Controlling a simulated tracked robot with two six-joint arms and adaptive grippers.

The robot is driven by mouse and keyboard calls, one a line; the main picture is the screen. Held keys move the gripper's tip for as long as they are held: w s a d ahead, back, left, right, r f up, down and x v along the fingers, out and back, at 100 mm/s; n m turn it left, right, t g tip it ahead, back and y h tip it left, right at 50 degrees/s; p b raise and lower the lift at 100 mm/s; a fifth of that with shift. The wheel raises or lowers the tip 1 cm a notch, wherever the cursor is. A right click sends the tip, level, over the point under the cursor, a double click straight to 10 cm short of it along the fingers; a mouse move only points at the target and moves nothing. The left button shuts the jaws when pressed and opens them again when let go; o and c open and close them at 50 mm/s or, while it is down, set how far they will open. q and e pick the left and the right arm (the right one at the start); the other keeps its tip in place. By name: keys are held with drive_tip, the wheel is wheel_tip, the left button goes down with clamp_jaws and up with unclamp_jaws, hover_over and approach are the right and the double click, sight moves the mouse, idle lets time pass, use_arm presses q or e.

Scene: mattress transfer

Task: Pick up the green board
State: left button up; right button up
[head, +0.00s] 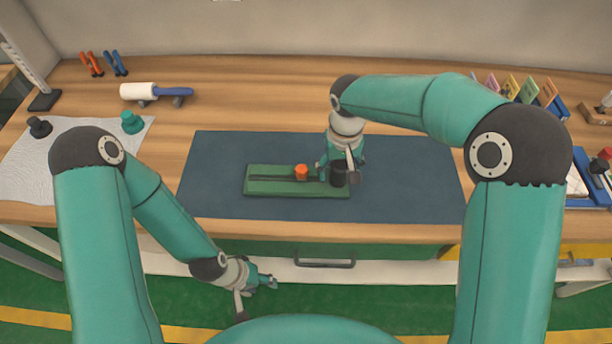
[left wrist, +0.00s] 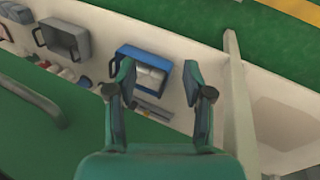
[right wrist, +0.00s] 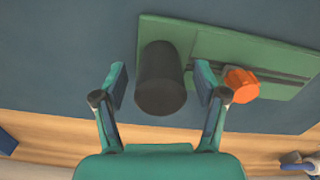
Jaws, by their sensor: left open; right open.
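The green board (head: 270,188) lies flat on the dark blue mat, with a dark slot along its middle. An orange knob (head: 301,172) stands on it near the middle and a black cylinder (head: 338,178) at its right end. My right gripper (right wrist: 160,88) is open, with its fingers on either side of the black cylinder (right wrist: 160,80); I cannot tell whether they touch it. The board (right wrist: 205,45) and the orange knob (right wrist: 241,83) also show in the right wrist view. My left gripper (head: 258,290) is open and empty in front of the table, low down, away from the board.
The blue mat (head: 410,185) has free room around the board. A white roller (head: 140,91), a dark green knob (head: 131,122) and red and blue clamps stand at the back left. Coloured cards (head: 510,88) stand at the back right. A drawer handle (head: 324,262) is at the front. A blue bin (left wrist: 142,70) shows below my left wrist.

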sight(340, 164)
drive_tip(key=shift+f, duration=0.1)
drive_tip(key=shift+c, duration=0.3)
clamp_jaws()
drive_tip(key=shift+r, duration=0.85)
wheel_tip(340, 164, up, 18)
drive_tip(key=shift+r, duration=0.25)
drive_tip(key=shift+f, duration=0.2)
drive_tip(key=shift+f+b, duration=5.4)
drive_tip(key=shift+f, duration=2.3)
